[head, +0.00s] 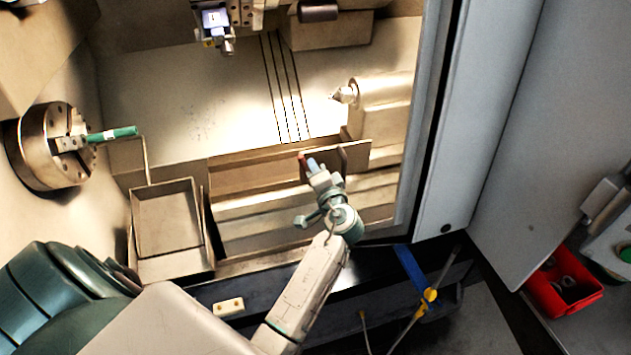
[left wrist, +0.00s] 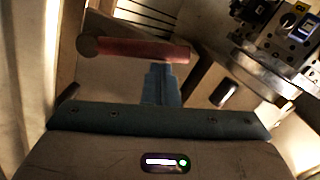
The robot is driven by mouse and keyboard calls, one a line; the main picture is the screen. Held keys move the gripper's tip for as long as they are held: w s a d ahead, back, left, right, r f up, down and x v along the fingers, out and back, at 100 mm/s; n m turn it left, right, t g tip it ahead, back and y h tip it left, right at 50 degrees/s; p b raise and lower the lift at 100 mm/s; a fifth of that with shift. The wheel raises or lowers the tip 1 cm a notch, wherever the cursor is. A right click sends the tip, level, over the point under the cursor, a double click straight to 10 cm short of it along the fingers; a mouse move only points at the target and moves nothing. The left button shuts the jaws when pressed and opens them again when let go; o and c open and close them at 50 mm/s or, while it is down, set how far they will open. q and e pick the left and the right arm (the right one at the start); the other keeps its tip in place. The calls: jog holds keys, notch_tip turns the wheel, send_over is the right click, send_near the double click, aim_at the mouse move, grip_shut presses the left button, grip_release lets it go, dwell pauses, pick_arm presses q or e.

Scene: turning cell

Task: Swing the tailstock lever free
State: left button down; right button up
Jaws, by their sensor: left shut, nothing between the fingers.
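The tailstock (head: 385,105) is a pale block with a pointed centre, at the right of the machine's inside in the head view. A small red part, seemingly the lever (head: 302,159), shows just left of my left fingertips. In the left wrist view the lever (left wrist: 140,49) is a dull red bar with a round end at its left. My left gripper (head: 312,164) is shut and empty. Its blue fingertips (left wrist: 160,80) lie close to the bar; I cannot tell whether they touch. My right gripper is not in view.
A chuck (head: 45,148) holds a green bar (head: 112,134) at the left. A tool turret (head: 215,25) hangs at the top. An open metal tray (head: 167,187) stands left of my arm. The door edge (head: 425,120) is close on the right. A red bin (head: 563,290) sits outside.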

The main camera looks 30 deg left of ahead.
aim_at(301, 176)
pick_arm(q)
jog(key=n+b, duration=0.1)
jog(key=b, duration=0.1)
jog(key=s+a+f+n+b, duration=0.1)
jog(key=n+b, duration=0.1)
jog(key=shift+s+a+f, duration=0.1)
jog(key=shift+s+a, duration=0.05)
jog(key=shift+s, duration=0.1)
pick_arm(e)
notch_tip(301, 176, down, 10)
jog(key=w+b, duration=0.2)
jog(key=b, duration=0.4)
pick_arm(q)
jog(key=shift+s+a+f+n+b, duration=0.35)
jog(key=shift+s+a+n+b, duration=0.15)
jog(key=shift+n, duration=0.45)
jog(key=shift+s+a+f+n+b, duration=0.45)
jog(key=shift+n+b, duration=0.2)
jog(key=shift+n, duration=0.35)
jog(key=shift+s+a+f+n+b, duration=0.35)
jog(key=shift+s+n+b, duration=0.2)
jog(key=shift+n, duration=0.4)
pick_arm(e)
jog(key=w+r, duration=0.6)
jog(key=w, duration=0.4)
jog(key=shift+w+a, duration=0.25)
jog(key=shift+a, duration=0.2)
